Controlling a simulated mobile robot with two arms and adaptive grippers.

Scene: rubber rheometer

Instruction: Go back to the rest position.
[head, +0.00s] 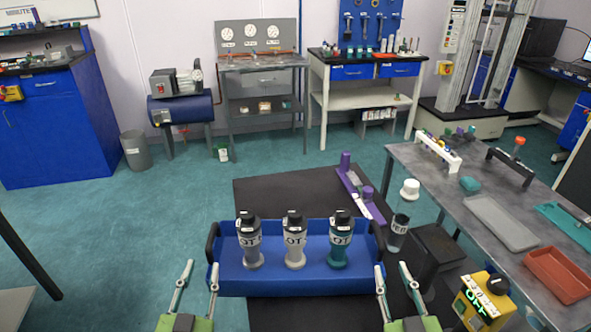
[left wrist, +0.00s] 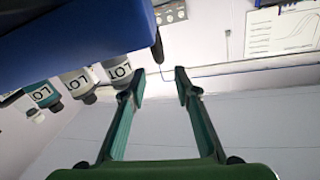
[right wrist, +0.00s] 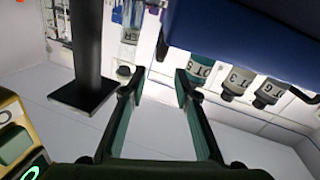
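My left gripper (head: 195,290) is open and empty at the left front of a blue tray (head: 290,281). My right gripper (head: 396,293) is open and empty at the tray's right front. The tray has dark handles at both ends and holds a grey-white bottle (head: 248,243) at left, another grey-white bottle (head: 294,243) in the middle and a teal bottle (head: 340,243) at right, all upright with black caps. The left wrist view shows the open left fingers (left wrist: 158,82) beside the tray. The right wrist view shows the open right fingers (right wrist: 160,85), also with nothing between them.
A grey table (head: 450,200) with racks, a grey tray (head: 501,222) and a red tray (head: 557,274) stands at right. A yellow device (head: 484,302) is close to my right gripper. A labelled clear cylinder (head: 398,233) is beside the tray. Open floor (head: 130,220) lies left.

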